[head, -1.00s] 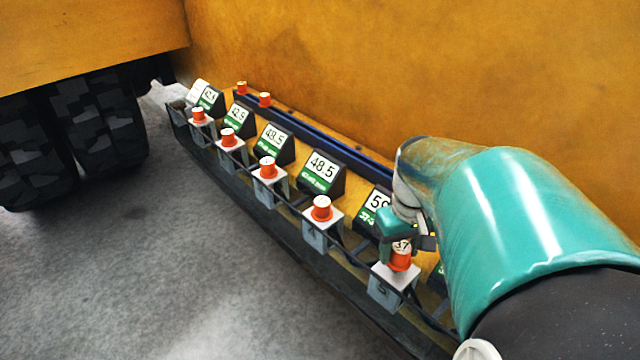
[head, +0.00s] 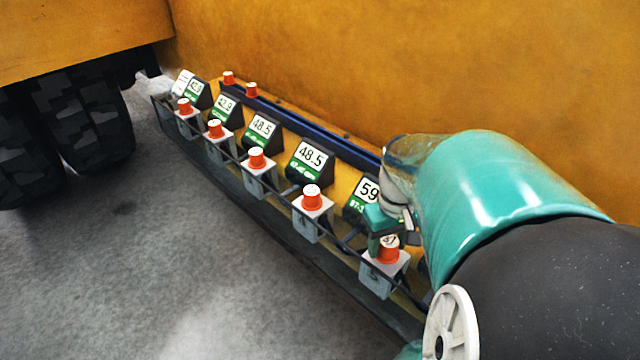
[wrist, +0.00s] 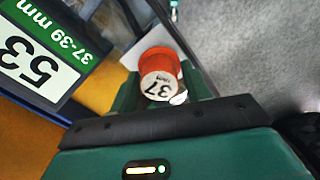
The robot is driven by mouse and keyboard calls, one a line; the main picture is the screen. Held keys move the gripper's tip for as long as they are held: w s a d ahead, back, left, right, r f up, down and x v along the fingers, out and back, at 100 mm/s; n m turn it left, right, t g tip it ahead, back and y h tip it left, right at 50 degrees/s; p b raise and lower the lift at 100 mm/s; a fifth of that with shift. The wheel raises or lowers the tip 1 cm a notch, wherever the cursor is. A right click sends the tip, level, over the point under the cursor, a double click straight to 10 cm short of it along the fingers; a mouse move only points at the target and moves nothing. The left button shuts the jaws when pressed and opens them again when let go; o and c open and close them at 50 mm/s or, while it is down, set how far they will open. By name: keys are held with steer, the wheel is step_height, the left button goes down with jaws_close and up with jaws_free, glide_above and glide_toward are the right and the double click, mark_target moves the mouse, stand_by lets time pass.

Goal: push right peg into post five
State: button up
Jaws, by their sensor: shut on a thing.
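An orange peg with a white top marked 37 (head: 388,252) sits upright at the grey post (head: 383,278) nearest me, fifth along the row. My gripper (head: 385,228) is shut on this peg from above and behind. In the wrist view the peg (wrist: 160,75) lies between the green fingers, over a pale post top. How deep it sits in the post cannot be told. Two more orange pegs, a left one (head: 228,78) and a right one (head: 251,90), stand at the far end of the back rail.
Other posts in the row carry orange pegs, the nearest one (head: 312,197) just left of my gripper. Number signs (head: 311,160) stand behind the posts. A dark cable runs along the row. A yellow wall (head: 330,60) rises behind; open grey floor (head: 180,260) lies in front.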

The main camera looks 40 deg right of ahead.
mark_target(389, 239)
steer(key=shift+f, duration=0.4)
steer(key=o, duration=1.1)
steer(key=shift+r, duration=0.1)
step_height(389, 239, up, 14)
steer(key=shift+f, duration=0.2)
